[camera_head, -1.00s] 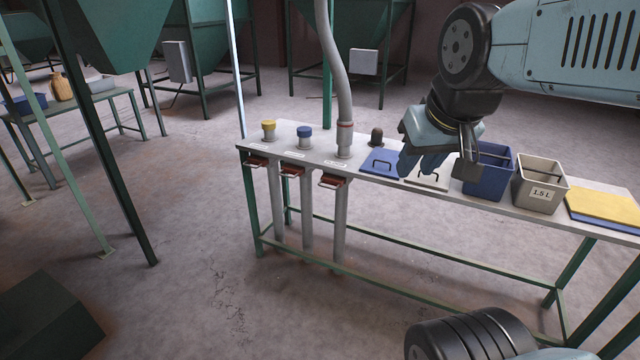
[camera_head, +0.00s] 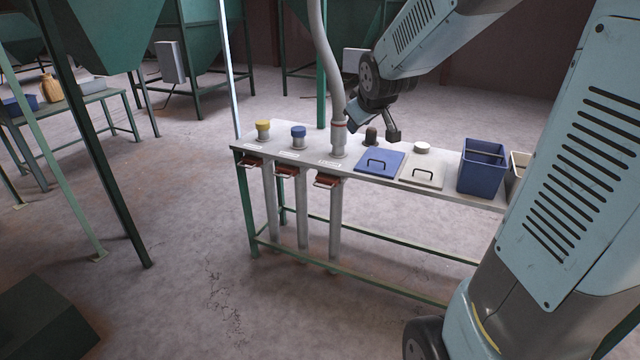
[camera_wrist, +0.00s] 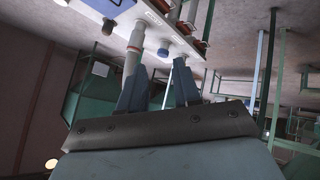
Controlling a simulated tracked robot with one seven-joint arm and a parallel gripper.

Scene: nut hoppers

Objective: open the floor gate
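Three red-brown slide gates with pale handles stick out under the front edge of the grey bench: a left one (camera_head: 252,162), a middle one (camera_head: 288,172) and a right one (camera_head: 327,181). Their labels are too small to read, so I cannot tell which is the floor gate. Red gate parts (camera_wrist: 187,28) also show at the top of the wrist view. My gripper (camera_head: 373,129) is above the bench, right of the grey hose and apart from the gates. In the wrist view its two blue fingers (camera_wrist: 158,84) are spread with nothing held between them.
A grey hose (camera_head: 338,105) comes down onto the bench behind the right gate. Yellow-capped (camera_head: 263,130) and blue-capped (camera_head: 299,137) stubs stand left of it. Blue (camera_head: 380,163) and white (camera_head: 423,171) lids and a blue bin (camera_head: 482,167) are on the right. Floor before the gates is clear.

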